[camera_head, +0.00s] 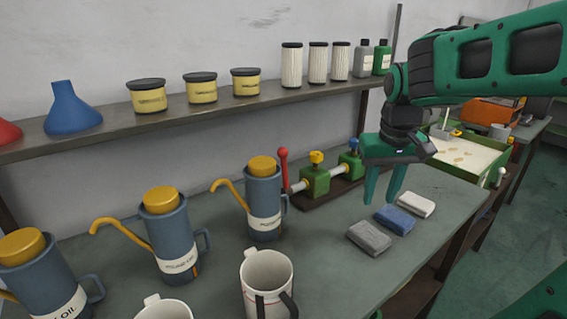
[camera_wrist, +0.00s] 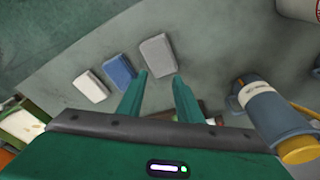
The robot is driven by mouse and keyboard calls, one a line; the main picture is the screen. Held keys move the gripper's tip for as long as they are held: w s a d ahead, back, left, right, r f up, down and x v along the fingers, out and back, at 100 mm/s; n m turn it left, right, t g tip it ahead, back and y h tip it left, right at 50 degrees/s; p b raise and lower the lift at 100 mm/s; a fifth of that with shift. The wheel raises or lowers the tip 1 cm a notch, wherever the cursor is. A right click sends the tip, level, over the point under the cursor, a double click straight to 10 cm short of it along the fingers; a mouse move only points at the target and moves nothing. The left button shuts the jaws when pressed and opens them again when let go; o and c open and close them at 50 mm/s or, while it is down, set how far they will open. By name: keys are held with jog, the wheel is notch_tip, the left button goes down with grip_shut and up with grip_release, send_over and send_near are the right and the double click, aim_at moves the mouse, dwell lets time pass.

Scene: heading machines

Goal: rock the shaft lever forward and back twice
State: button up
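A lever with a red handle (camera_head: 283,168) stands near upright at the left end of a shaft assembly on the bench. The assembly has two green blocks (camera_head: 315,182) with a yellow and a blue knob on top, set on a dark brown base (camera_head: 329,193). My gripper (camera_head: 383,199) points down over the bench, to the right of the lever and in front of the assembly's right end. It is open and holds nothing; its two fingers (camera_wrist: 159,75) stand apart in the wrist view. The lever cannot be made out in the wrist view.
A blue oil can (camera_head: 264,205) stands just left of the lever, with white mugs (camera_head: 267,281) nearer. A shelf (camera_head: 205,111) with jars and filters runs above the lever.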

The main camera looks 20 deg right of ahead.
jog(key=w+a+r+n+t, duration=0.1)
jog(key=w+a+r, duration=0.15)
jog(key=w, duration=0.25)
jog(key=w+a+r+n, duration=0.1)
jog(key=w+a+r, duration=0.1)
jog(key=w+a, duration=0.3)
jog(key=n+t+y, duration=0.1)
jog(key=n+t, duration=0.1)
jog(key=n, duration=0.1)
send_near(284, 157)
jog(key=w+f, duration=0.1)
jog(key=f, duration=0.1)
jog(key=x, duration=1)
jog(key=shift+w+d, duration=0.1)
grip_shut()
